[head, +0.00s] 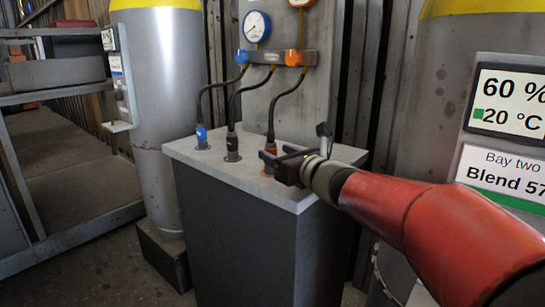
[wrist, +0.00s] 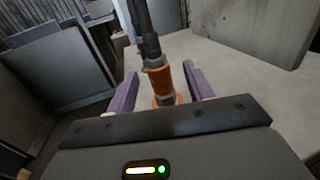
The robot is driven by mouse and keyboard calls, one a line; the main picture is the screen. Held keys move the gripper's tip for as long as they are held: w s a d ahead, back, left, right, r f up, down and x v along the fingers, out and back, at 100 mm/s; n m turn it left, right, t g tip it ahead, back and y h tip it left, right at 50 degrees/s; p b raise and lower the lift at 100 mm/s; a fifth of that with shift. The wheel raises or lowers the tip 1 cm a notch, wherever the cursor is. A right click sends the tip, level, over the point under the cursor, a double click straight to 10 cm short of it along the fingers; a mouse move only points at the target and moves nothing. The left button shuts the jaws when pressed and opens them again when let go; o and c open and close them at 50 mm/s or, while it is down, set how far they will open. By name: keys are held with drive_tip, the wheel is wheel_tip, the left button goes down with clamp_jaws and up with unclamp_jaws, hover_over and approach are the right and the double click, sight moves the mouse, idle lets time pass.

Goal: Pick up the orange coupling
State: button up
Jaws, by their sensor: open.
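The orange coupling (wrist: 159,80) stands upright on the end of a black hose, at the right of the cabinet top. In the head view the orange coupling (head: 269,151) is partly hidden behind my gripper. My gripper (wrist: 158,88) is open, with one purple finger on each side of the coupling. Gaps show between the fingers and the coupling. In the head view my gripper (head: 272,158) reaches in from the right, just above the cabinet top.
A blue coupling (head: 202,137) and a black coupling (head: 232,147) stand to the left on the same cabinet top (head: 215,163). Their hoses rise to a manifold (head: 278,58) with gauges. Large grey cylinders stand left and right. A shelf is at far left.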

sight(273, 146)
drive_tip(key=x, duration=0.3)
drive_tip(key=p+x, duration=0.1)
drive_tip(key=x, duration=0.1)
drive_tip(key=shift+a+r, duration=0.15)
drive_tip(key=shift+r, duration=0.25)
drive_tip(key=shift+c, duration=0.4)
clamp_jaws()
drive_tip(key=shift+r, duration=0.2)
wheel_tip(273, 146, up, 20)
drive_tip(key=p, duration=0.7)
drive_tip(key=shift+f, duration=0.15)
